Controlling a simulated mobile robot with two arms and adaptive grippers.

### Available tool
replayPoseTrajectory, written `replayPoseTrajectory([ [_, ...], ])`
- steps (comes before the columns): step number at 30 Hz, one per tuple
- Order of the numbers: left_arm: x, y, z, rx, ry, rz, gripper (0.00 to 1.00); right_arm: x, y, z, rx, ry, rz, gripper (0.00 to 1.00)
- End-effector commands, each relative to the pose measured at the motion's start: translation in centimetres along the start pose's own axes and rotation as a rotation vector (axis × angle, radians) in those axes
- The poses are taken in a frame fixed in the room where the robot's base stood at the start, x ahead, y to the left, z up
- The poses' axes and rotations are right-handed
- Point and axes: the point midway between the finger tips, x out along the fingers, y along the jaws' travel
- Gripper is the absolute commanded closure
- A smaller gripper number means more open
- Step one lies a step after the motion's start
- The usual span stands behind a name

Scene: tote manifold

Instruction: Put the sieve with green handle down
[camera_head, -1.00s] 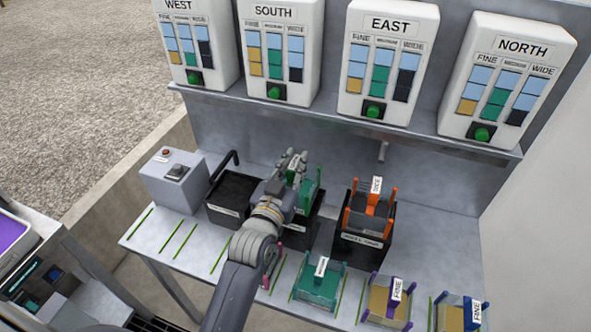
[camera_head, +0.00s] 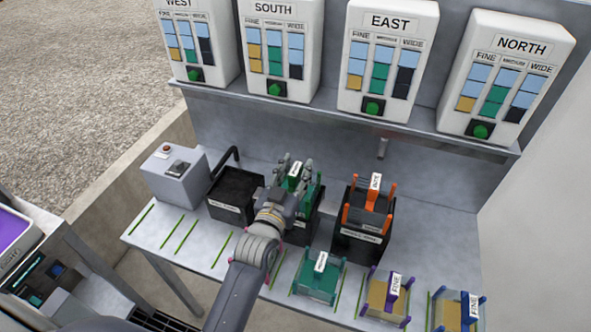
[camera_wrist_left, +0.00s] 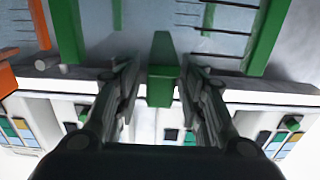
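The sieve with green handle (camera_head: 317,194) is at the black tote (camera_head: 304,229) in the middle of the bench, partly hidden by my left arm. Its label shows between my fingers. My left gripper (camera_head: 295,168) is around the handle with its fingers spread. In the left wrist view the green handle (camera_wrist_left: 163,85) stands between the two fingers, with a gap showing on each side. Whether the sieve rests fully on the tote is hidden. My right gripper is not in view.
An orange-handled sieve (camera_head: 374,190) sits on another black tote (camera_head: 358,244) to the right. An open black tote (camera_head: 232,195) and grey box (camera_head: 172,180) are left.

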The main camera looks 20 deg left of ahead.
Motion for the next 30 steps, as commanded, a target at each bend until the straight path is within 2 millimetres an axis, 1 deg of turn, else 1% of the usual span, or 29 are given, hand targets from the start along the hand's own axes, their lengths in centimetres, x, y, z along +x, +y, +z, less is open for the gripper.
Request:
replayPoseTrajectory([
  [6, 0.0, 0.0, 0.0, 0.0, 0.0, 0.0, 0.62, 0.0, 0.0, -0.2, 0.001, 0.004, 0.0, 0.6],
  [9, 0.0, 0.0, -0.5, 0.0, 0.0, 0.0, 0.62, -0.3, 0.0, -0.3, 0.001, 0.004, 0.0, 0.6],
  [11, -0.6, 0.0, -0.1, 0.0, -0.002, 0.0, 0.62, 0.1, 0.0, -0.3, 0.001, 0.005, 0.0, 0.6],
  [14, -1.9, 0.0, 0.0, 0.0, -0.003, 0.0, 0.62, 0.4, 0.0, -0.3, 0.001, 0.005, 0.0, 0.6],
  [24, -8.2, 0.0, 0.1, 0.0, -0.003, 0.001, 0.62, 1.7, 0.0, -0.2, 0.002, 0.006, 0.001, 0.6],
  [30, -10.8, 0.0, -0.1, 0.0, -0.001, 0.001, 0.62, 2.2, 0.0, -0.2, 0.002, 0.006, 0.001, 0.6],
])
